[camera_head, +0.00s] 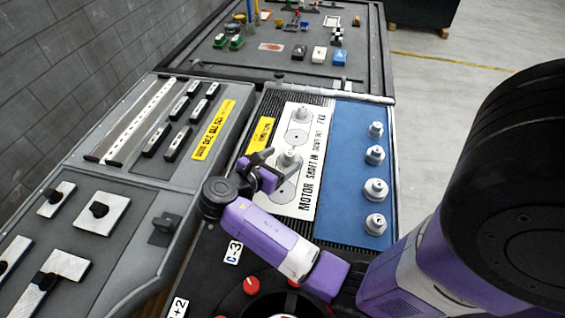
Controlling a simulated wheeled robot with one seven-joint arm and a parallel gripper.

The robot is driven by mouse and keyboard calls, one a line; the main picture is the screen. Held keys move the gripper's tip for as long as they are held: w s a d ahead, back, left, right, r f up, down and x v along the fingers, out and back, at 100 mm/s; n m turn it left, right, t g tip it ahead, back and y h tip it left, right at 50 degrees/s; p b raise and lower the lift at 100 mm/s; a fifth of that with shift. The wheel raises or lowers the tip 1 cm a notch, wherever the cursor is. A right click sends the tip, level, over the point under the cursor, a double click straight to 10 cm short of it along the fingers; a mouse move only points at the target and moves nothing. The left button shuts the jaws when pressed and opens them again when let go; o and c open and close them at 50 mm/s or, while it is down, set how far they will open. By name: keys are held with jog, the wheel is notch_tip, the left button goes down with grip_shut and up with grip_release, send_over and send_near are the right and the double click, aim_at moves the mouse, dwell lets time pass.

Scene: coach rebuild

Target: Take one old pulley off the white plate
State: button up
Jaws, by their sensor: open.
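The white plate (309,170) is printed with "MOTOR SHAFT IN" and outlined shapes. A light grey pulley (301,114) stands near its far end. Another grey pulley (289,157) stands nearer its middle. My gripper (272,163) is open, over the plate's left edge and close beside this nearer pulley. One finger overlaps the pulley's left side in the picture; I cannot tell whether they touch. My purple arm covers the near left part of the plate.
A blue mat (347,137) right of the plate holds several grey pulleys in a column (375,155). A yellow label (261,134) lies left of the plate. Panels with black handles (98,209) are at left. A far dark table (262,68) holds small parts.

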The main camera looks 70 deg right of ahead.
jog(key=shift+d+f, duration=0.15)
jog(key=shift+f, duration=0.2)
jog(key=shift+d+f, duration=0.1)
jog(key=shift+d, duration=0.2)
jog(key=shift+r+p+x, duration=0.15)
jog(key=shift+p+x, duration=0.05)
jog(key=shift+x, duration=1.5)
jog(key=shift+r+p+x, duration=0.15)
jog(key=shift+x, duration=1.55)
jog(key=shift+s, duration=0.15)
jog(key=c, duration=1.4)
jog(key=shift+c, duration=0.6)
jog(key=shift+r, duration=0.15)
